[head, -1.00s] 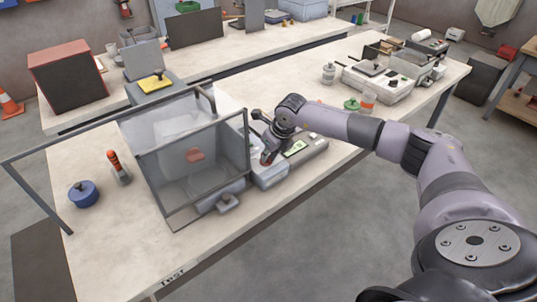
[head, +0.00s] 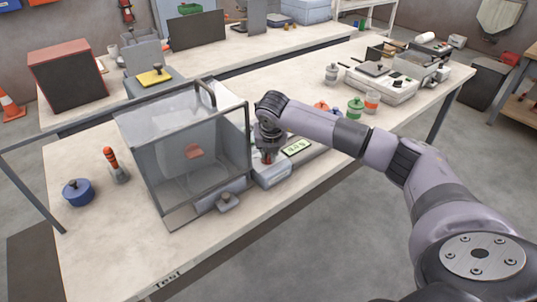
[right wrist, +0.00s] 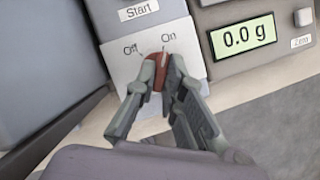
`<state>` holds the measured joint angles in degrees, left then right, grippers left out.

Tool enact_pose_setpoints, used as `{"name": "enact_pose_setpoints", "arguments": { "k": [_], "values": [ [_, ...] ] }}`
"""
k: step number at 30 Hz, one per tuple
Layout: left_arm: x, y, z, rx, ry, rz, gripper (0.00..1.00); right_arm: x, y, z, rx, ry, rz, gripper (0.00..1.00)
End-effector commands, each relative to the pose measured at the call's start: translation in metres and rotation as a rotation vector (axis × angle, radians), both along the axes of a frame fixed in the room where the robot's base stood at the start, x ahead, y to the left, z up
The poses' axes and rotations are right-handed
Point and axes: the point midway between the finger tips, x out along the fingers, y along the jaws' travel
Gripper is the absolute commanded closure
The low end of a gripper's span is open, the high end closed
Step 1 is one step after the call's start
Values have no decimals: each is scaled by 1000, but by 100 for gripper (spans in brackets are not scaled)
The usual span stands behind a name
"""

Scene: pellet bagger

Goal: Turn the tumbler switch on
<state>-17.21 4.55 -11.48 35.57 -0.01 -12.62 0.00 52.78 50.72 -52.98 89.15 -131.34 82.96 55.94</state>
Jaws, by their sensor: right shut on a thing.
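The red tumbler switch (right wrist: 158,64) sits on a white plate (right wrist: 120,58) marked "Off" on the left and "On" on the right. A pale mark on the switch lies close under "On". My right gripper (right wrist: 160,80) is shut on the switch, one finger on each side, hiding much of it. In the head view, my right gripper (head: 268,154) points down at the grey unit (head: 272,176) beside the clear-walled box, and the switch is mostly hidden there. My left gripper is out of view.
A display (right wrist: 243,37) reads 0.0 g, and a "Start" label (right wrist: 138,10) is above the switch. The clear-walled box (head: 195,160) stands close left of my gripper. Small green (head: 355,108) and orange-white (head: 371,103) containers stand at right.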

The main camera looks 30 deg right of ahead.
Motion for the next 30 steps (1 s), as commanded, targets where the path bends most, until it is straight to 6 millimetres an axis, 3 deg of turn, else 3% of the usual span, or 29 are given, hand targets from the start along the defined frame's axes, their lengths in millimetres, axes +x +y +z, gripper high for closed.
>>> {"name": "enact_pose_setpoints", "arguments": {
  "k": [12, 13, 21, 30],
  "values": [
    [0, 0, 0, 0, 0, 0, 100, 0, 0, 0, 1, 1, -9, 100],
    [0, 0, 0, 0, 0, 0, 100, 0, 0, 0, 1, 1, -9, 89],
    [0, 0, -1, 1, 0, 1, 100, 0, 0, 0, 0, 1, -8, 71],
    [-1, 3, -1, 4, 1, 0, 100, 0, 0, 1, 0, 1, -8, 70]
  ]
}}
